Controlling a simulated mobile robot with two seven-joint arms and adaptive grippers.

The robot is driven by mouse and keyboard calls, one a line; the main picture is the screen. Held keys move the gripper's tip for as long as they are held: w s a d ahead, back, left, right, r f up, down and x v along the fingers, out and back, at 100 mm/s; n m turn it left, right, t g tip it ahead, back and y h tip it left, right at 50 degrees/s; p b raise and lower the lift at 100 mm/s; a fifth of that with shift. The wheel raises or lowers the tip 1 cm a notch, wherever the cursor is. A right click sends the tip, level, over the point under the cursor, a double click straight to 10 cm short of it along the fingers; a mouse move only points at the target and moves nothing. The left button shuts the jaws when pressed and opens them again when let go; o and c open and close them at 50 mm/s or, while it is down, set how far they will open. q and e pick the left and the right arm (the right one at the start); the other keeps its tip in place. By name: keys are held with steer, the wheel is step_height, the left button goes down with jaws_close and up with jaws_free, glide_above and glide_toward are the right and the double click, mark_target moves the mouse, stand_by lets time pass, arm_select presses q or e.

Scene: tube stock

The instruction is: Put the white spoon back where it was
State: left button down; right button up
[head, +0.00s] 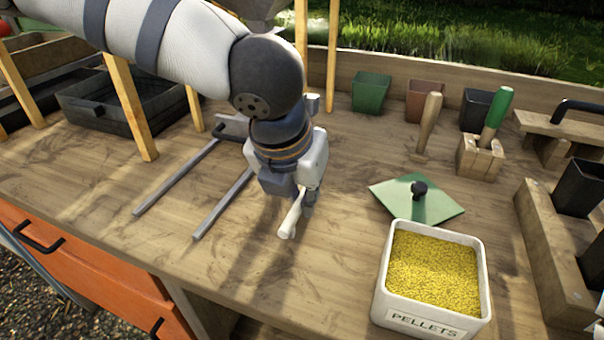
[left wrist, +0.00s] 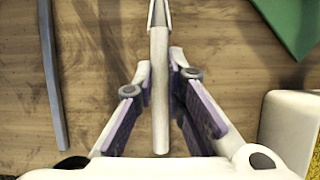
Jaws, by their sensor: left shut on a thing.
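The white spoon (head: 290,222) is in my left gripper (head: 306,204) in the head view, over the middle of the wooden bench. It slants, with its pale rounded end pointing down toward the bench's front edge. In the left wrist view the spoon (left wrist: 160,110) runs lengthwise between the fingers of my left gripper (left wrist: 161,72), which are shut on it. The far end of the spoon is cut off at the top of that view. I cannot tell how high it is above the bench.
A white box of yellow pellets (head: 383,285) stands at the front right, with a green lid (head: 440,210) behind it. Two grey rails (head: 222,205) lie left of the gripper. Pots (head: 371,93), a wooden tool block (head: 480,160) and a wooden rack (head: 545,240) line the back and right.

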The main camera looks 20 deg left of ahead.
arm_select(q)
steer(key=shift+f, duration=0.45)
steer(key=shift+f, duration=0.6)
steer(key=c, duration=1.6)
jaws_free()
steer(key=shift+o, duration=0.2)
steer(key=v, duration=1.2)
steer(key=shift+r, duration=0.1)
